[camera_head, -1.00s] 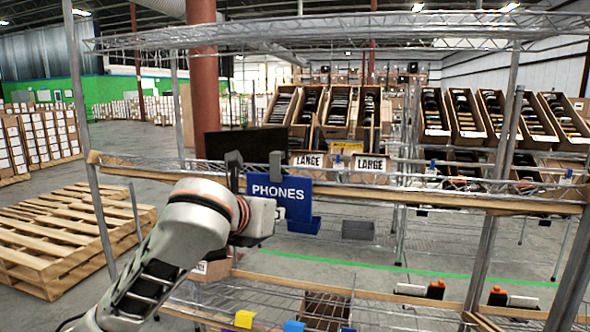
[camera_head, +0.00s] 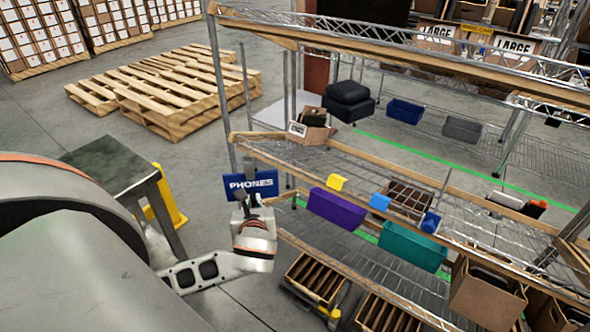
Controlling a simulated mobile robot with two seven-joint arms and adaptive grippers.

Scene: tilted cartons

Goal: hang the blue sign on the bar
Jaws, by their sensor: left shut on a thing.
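The blue sign (camera_head: 263,184), with white lettering "PHONES", is upright in my left gripper (camera_head: 246,201), whose dark fingers are shut on it at its lower side. The sign is to the left of the wire rack's middle shelf, close to the rack's left front post. Wood-faced bars run along the rack: an upper one (camera_head: 420,62) and a middle one (camera_head: 335,190). The sign is well below the upper bar and beside the left end of the middle one. I cannot tell whether it touches the rack. My right gripper is not in view.
Purple (camera_head: 337,210) and teal (camera_head: 412,246) bins hang at the middle shelf's front, with yellow and blue clips nearby. A small carton (camera_head: 312,130) sits at its back left. A grey table (camera_head: 110,165) and yellow post (camera_head: 172,200) stand left. Pallets (camera_head: 165,88) lie behind.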

